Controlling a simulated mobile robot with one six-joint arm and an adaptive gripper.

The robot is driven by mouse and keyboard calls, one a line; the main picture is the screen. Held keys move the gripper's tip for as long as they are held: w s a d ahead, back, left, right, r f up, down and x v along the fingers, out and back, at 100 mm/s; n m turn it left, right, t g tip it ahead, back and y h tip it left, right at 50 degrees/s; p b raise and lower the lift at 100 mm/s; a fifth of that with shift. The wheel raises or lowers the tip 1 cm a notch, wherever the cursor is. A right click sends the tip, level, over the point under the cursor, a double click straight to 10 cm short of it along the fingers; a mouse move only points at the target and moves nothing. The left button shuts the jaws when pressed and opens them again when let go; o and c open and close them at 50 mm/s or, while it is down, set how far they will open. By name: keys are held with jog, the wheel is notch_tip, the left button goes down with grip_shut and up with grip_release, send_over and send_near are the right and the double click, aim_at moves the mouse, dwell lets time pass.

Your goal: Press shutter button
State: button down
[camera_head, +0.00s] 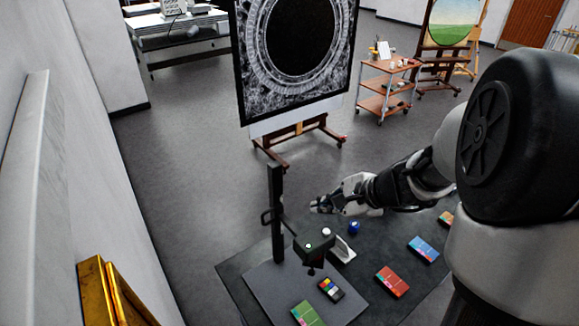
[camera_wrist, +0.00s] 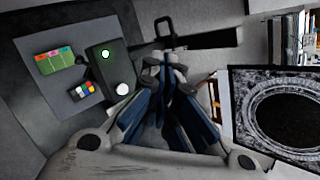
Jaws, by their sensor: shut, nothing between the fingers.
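A dark camera box (camera_head: 314,250) sits on an arm of a black upright column (camera_head: 276,215) above a grey board. I cannot tell which is the shutter button. My gripper (camera_head: 314,206) is shut and empty, held above and behind the box, apart from it. In the wrist view the fingertips (camera_wrist: 163,62) are to the right of the box (camera_wrist: 107,70).
Below are a colour chart (camera_head: 331,289), a green card (camera_head: 307,313), a red card (camera_head: 392,282), a blue card (camera_head: 423,249), a blue ball (camera_head: 354,227) and a white object (camera_head: 342,248). A framed dark picture (camera_head: 244,60) on an easel stands behind. A gilt frame (camera_head: 100,290) is front left.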

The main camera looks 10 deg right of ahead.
jog(key=shift+w+d+m+t+p, duration=0.45)
jog(key=shift+w+d+m, duration=0.35)
jog(key=shift+d+m, duration=0.1)
jog(key=b, duration=0.6)
send_over(325, 233)
notch_tip(325, 233, down, 8)
jog(key=shift+r, duration=0.2)
jog(key=shift+f+b, duration=0.55)
dwell(0.3)
jog(key=shift+f+b, duration=0.4)
jog(key=shift+b, duration=0.2)
